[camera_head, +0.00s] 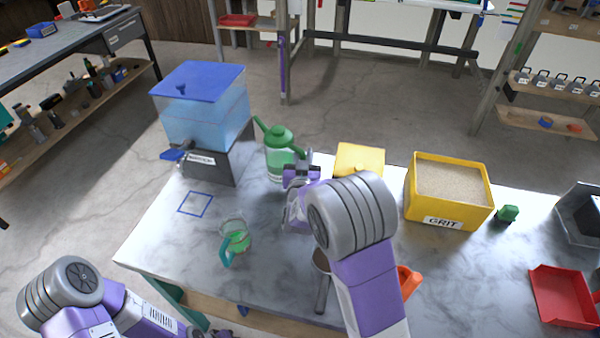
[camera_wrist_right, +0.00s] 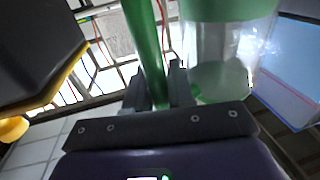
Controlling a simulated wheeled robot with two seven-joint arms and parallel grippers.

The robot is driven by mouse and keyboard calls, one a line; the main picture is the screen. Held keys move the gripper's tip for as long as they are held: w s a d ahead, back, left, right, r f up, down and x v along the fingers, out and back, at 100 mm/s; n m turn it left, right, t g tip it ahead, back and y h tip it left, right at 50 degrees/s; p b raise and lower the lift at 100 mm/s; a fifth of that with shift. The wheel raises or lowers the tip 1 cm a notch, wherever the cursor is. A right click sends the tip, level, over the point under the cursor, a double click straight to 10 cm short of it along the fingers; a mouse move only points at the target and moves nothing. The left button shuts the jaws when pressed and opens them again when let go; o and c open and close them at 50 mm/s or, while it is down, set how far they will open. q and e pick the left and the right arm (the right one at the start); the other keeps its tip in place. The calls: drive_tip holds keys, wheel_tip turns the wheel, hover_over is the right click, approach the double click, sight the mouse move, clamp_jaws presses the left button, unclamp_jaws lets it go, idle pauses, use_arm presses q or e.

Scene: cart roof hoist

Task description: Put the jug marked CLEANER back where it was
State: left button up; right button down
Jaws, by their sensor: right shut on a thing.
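A clear jug with a green lid, spout and handle (camera_head: 279,140) is at the back of the table, right of the blue water tank. No label on it is readable from here. My right gripper (camera_head: 302,174) is shut on its green handle. In the right wrist view the handle (camera_wrist_right: 146,45) runs between the fingers (camera_wrist_right: 153,88), and the clear body (camera_wrist_right: 222,45) is beside them. I cannot tell if its base touches the table. A blue square outline (camera_head: 195,204) on the table is empty. My left arm shows at lower left, its gripper out of view.
The blue-lidded tank (camera_head: 205,110) stands on a dark stand at left. A yellow box (camera_head: 358,158), a yellow GRIT bin (camera_head: 448,208) and a red tray (camera_head: 563,297) are to the right.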

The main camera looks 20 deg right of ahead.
wheel_tip(320, 180, down, 4)
drive_tip(key=shift+b, duration=0.7)
drive_tip(key=shift+f, duration=0.2)
drive_tip(key=c, duration=1)
unclamp_jaws()
drive_tip(key=shift+o, duration=0.2)
drive_tip(key=shift+r, duration=0.15)
drive_tip(key=shift+s+a, duration=0.15)
drive_tip(key=shift+s, duration=0.15)
drive_tip(key=p+v, duration=0.1)
drive_tip(key=v, duration=1)
drive_tip(key=shift+s+p, duration=0.3)
drive_tip(key=shift+p, duration=0.1)
drive_tip(key=shift+r, duration=0.1)
